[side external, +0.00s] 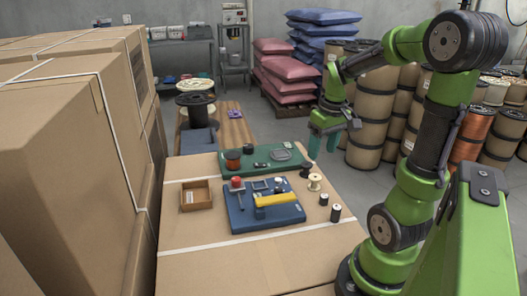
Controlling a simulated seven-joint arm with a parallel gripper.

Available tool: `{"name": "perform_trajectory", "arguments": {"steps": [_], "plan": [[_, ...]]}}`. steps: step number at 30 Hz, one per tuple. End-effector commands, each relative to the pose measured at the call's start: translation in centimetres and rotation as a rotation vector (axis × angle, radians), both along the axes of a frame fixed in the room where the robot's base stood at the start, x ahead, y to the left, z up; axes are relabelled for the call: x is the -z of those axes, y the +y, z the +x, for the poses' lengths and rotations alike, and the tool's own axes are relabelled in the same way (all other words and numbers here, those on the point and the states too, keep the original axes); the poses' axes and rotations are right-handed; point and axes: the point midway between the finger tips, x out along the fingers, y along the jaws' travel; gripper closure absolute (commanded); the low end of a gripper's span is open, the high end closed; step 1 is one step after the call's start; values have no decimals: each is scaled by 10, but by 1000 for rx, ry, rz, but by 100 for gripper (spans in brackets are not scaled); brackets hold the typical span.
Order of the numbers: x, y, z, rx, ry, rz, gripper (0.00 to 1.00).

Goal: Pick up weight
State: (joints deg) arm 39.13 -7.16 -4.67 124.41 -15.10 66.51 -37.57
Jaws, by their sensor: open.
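My gripper (322,145) hangs at the right above the far right part of the cardboard-topped work surface (270,255). Its two teal fingers point down and stand apart, with nothing seen between them. I cannot tell for sure which thing is the weight. Small dark pieces stand at the right: a black cylinder with a pale top (335,213), a smaller dark cylinder (323,199) and a black piece (306,170) below the gripper. A pale spool (315,183) stands between them. My gripper is apart from all of these.
A blue board (238,222) holds a yellow block (272,200) and a red-topped piece (237,183). An open brown box (196,196) is to its left. A green board (262,150) lies behind. Tall cartons (65,150) wall the left. The front surface is clear.

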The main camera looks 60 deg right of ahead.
Motion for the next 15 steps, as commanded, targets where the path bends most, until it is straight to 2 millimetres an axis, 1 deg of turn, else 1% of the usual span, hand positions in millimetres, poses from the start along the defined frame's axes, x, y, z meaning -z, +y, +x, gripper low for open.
{"name": "perform_trajectory", "arguments": {"steps": [1, 3, 6, 10, 13, 15], "plan": [[5, -18, -10, -48, 50, 10, 41], [6, -29, -16, -151, 91, 14, 41], [0, -32, -18, -278, 113, 9, 41], [3, -29, -19, -352, 122, 16, 41], [16, -29, -20, -363, 124, 16, 41], [31, -28, -20, -361, 125, 20, 41]]}}
